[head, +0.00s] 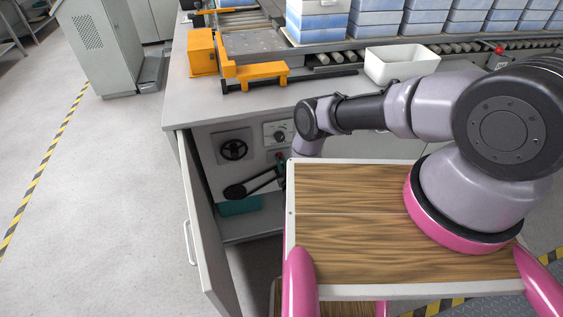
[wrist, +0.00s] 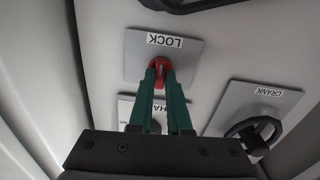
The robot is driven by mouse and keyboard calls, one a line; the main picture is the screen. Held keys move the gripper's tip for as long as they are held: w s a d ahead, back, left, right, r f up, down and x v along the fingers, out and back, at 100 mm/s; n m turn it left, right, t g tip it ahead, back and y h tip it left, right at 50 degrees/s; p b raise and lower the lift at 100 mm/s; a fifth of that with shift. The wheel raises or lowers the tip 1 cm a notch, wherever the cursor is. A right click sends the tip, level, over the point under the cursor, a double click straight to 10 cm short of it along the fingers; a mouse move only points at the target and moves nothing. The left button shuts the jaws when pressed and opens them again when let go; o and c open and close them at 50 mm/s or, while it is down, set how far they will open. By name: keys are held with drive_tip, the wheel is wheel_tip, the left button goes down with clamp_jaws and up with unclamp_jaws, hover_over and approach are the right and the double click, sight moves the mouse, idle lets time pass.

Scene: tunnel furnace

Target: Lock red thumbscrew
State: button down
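The red thumbscrew (wrist: 158,67) sits on a grey plate (wrist: 185,62) with a LOCK label (wrist: 165,41), which reads upside down in the wrist view. My gripper (wrist: 160,76) has two green fingers, close together, with their tips at the thumbscrew. Red shows between and just past the tips, so the fingers appear shut on it. The fingers cover part of the thumbscrew, and its turn angle cannot be told. In the head view, my arm reaches down to the panel under the counter and largely hides the gripper and thumbscrew.
A black crank handwheel (head: 233,149) and a gauge plate (head: 279,134) are on the panel. A black lever (head: 235,191) sticks out below. The open cabinet door (head: 201,235) stands at the left. A white bin (head: 402,64) and an orange fixture (head: 262,70) are on the counter.

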drive_tip(key=shift+n, duration=0.3)
drive_tip(key=shift+s+a+f+n, duration=0.1)
drive_tip(key=shift+n, duration=4.65)
drive_tip(key=shift+f+n, duration=0.1)
drive_tip(key=shift+n, duration=4.65)
drive_tip(key=c, duration=0.9)
unclamp_jaws()
drive_tip(key=shift+o, duration=0.2)
